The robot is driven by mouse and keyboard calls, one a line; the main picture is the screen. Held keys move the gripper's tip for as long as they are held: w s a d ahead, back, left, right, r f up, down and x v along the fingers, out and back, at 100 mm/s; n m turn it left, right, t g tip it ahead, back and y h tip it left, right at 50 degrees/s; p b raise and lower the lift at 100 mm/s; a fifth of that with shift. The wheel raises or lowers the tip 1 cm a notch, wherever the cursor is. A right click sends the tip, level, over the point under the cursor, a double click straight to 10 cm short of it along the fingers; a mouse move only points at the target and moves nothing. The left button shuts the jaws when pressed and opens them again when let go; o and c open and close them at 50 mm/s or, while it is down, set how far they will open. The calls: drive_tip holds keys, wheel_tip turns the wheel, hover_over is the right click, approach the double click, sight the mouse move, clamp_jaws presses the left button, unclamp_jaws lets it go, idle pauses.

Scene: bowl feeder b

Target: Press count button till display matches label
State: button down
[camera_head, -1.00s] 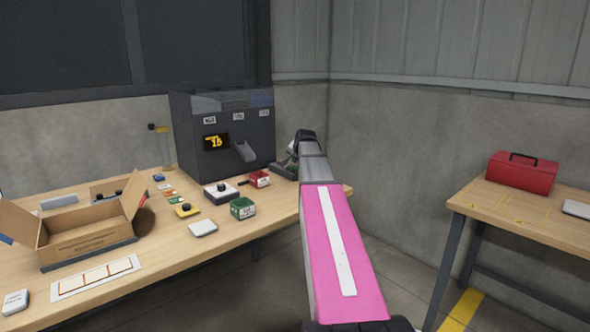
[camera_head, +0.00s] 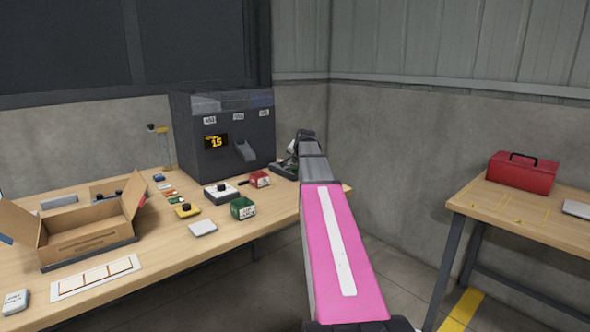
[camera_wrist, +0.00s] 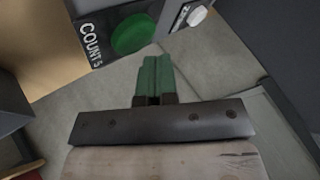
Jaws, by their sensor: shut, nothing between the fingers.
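The dark grey feeder machine (camera_head: 200,165) stands at the back of the workbench. Its small display (camera_head: 216,142) shows yellow digits that look like 15. In the head view my arm hides the fingers.
A white round button (camera_wrist: 197,15) lies right of the green one. An open cardboard box (camera_head: 90,235), a white card (camera_head: 97,277) and several small items cover the workbench (camera_head: 160,280). A red toolbox (camera_head: 522,171) stands on a second table at right.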

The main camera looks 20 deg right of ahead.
sight(296, 167)
drive_tip(key=shift+f, duration=0.15)
idle(0.6)
drive_tip(key=shift+f, duration=0.25)
drive_tip(key=shift+f, duration=0.45)
idle(0.7)
drive_tip(key=shift+r, duration=0.85)
drive_tip(key=shift+r, duration=2.5)
drive_tip(key=shift+r, duration=0.2)
idle(0.9)
